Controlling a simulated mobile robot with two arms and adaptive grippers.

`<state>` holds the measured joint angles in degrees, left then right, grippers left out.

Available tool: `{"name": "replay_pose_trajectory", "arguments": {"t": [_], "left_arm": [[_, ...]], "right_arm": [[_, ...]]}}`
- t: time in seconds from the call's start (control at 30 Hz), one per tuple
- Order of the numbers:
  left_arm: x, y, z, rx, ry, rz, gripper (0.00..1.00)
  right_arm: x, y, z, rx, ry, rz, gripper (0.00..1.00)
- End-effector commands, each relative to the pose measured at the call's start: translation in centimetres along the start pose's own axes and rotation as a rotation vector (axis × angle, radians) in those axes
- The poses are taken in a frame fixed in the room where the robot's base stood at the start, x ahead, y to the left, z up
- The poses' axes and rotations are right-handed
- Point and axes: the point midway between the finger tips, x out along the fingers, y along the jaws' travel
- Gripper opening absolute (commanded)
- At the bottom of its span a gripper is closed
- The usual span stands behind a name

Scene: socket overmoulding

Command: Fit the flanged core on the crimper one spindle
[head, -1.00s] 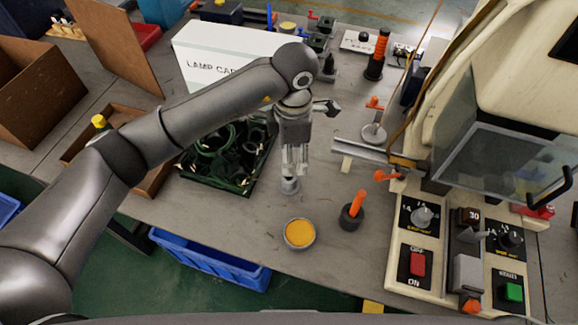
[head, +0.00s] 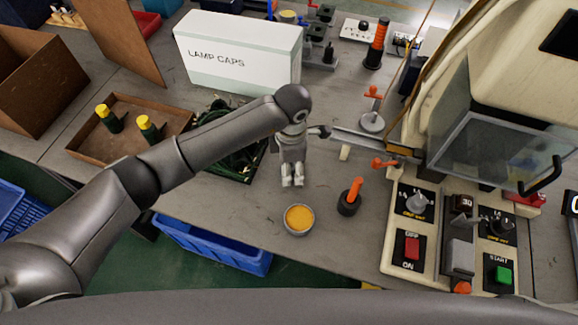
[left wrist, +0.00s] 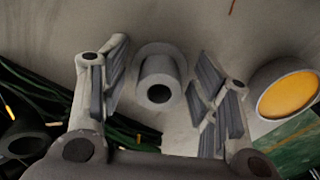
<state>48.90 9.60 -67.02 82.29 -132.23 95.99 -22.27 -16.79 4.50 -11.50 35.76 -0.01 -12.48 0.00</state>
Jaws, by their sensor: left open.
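The flanged core (left wrist: 151,72) is a grey ring-shaped cylinder with a central hole and a wider flange. In the left wrist view it stands between the spread fingers of my left gripper (left wrist: 162,95), with a gap on each side. In the head view my left gripper (head: 292,182) points down over the bench and hides the core. The cream crimper machine (head: 408,262) stands on the right with knobs and buttons. I cannot make out which part is its spindle. My right gripper is not in view.
A tin of orange-yellow material (head: 299,219) and an orange-handled tool in a dark base (head: 349,203) stand near the gripper. A dark green tray of cables (head: 240,165) lies left of it. A white LAMP CAPS box (head: 235,62) stands behind.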

Motion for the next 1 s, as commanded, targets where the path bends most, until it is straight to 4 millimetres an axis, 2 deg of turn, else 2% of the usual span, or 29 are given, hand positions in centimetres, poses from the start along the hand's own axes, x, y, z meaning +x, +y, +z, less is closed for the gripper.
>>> {"name": "replay_pose_trajectory", "arguments": {"t": [0.07,0.3,0.4,0.77,0.87,1.0], "left_arm": [[0.0,0.0,0.0,0.0,0.0,0.0,0.55],[0.0,0.0,0.0,0.0,0.0,0.0,0.24],[0.0,0.0,0.0,0.0,0.0,0.0,0.15],[-0.4,0.1,0.0,0.0,-0.001,0.001,0.14],[-1.2,0.1,0.1,-0.001,-0.002,0.002,0.14],[-3.3,0.1,0.0,0.001,-0.002,0.005,0.14]], "right_arm": [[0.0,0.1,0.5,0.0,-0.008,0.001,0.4],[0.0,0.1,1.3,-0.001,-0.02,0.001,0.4],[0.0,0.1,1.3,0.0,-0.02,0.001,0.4],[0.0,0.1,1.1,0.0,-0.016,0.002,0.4],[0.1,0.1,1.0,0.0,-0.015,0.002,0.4],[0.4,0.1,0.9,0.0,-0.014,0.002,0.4]]}}
